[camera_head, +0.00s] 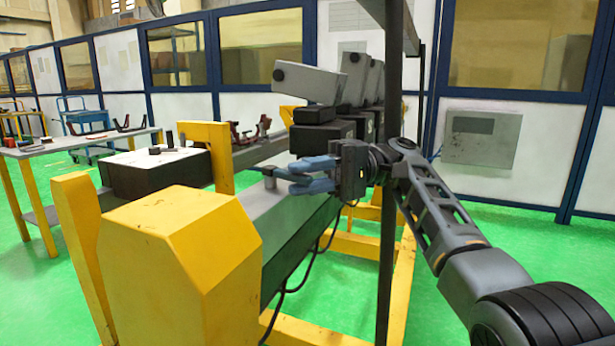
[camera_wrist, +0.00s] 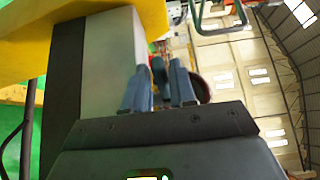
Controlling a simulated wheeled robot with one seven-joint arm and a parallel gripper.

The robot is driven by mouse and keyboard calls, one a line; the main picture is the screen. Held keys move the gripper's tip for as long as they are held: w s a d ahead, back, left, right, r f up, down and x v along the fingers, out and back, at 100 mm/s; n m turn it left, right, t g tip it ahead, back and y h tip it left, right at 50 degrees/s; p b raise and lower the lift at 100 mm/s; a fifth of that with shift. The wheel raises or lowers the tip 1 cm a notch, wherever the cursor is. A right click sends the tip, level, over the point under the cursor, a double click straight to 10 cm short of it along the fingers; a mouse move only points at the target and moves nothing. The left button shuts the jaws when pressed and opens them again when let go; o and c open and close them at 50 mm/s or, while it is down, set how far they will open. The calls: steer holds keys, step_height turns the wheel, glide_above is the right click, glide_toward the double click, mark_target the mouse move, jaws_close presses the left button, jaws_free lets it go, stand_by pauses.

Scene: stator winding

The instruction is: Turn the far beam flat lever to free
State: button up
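My gripper (camera_head: 291,177) reaches in from the right above the near grey beam (camera_head: 290,214), with its two blue-grey fingers pointing left. The fingers are apart.
A yellow block-shaped end (camera_head: 180,260) and yellow posts stand at the near left. Dark boxes (camera_head: 322,135) sit on the beam beyond my gripper. A dark upright pole (camera_head: 388,255) stands close to my arm. A work table (camera_head: 75,143) is at the far left.

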steer(key=shift+d, duration=0.1)
steer(key=b+v, duration=0.2)
steer(key=v, duration=0.5)
steer(key=shift+w+d, duration=0.2)
steer(key=shift+d, duration=0.1)
stand_by(0.4)
